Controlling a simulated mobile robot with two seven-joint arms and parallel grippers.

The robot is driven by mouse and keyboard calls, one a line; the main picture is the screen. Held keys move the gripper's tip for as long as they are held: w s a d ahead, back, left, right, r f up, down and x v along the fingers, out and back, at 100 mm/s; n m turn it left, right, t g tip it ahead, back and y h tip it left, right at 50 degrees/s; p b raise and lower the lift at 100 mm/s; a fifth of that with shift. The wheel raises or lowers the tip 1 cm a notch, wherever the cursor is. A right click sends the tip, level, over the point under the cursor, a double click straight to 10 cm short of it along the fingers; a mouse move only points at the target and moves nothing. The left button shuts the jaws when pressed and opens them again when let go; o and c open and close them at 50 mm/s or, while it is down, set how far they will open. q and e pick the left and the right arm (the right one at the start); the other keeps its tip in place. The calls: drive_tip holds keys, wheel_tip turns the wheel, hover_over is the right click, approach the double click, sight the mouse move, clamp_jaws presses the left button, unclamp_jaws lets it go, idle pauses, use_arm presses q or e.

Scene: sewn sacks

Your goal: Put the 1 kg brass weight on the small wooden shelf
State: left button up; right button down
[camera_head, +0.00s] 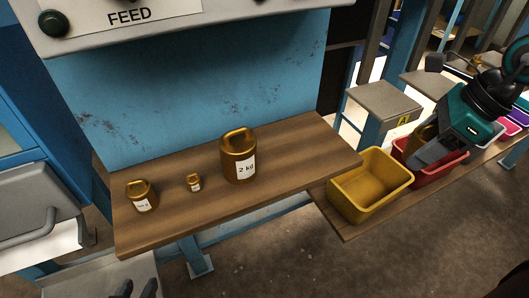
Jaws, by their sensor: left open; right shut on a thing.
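The small wooden shelf (205,215) is fixed to a blue panel and bears three brass weights. The large one (238,150) is labelled 2 kg. A tiny weight (194,183) and a mid-sized weight (141,191) stand to its left; their labels are too small to read surely. My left gripper (136,289) is at the bottom left edge, open and empty, below the shelf.
A yellow bin (369,187) and the red bin (451,162) stand on a lower wooden board, with more coloured bins beyond. A grey plate (384,101) sits behind the yellow bin. The shelf's right end and front strip are clear.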

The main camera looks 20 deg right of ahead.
drive_tip(key=shift+w+a+r, duration=0.15)
drive_tip(key=shift+w+a, duration=2.95)
drive_tip(key=shift+w, duration=0.05)
drive_tip(key=shift+w+a, duration=0.45)
drive_tip(key=shift+w, duration=0.15)
drive_tip(key=shift+w+a+r+p, duration=0.1)
drive_tip(key=shift+w+a+p, duration=0.35)
drive_tip(key=shift+w+a, duration=0.35)
drive_tip(key=w+a, duration=0.3)
drive_tip(key=shift+p, duration=0.4)
drive_tip(key=shift+w+a, duration=0.3)
drive_tip(key=shift+w, duration=0.1)
drive_tip(key=shift+a+f, duration=0.1)
drive_tip(key=shift+f, duration=0.25)
wheel_tip(320, 180, down, 2)
drive_tip(key=shift+f, duration=0.45)
use_arm(q)
drive_tip(key=shift+s+r+b, duration=0.15)
drive_tip(key=shift+r+b, duration=0.15)
drive_tip(key=shift+r, duration=0.15)
use_arm(e)
drive_tip(key=shift+f, duration=0.15)
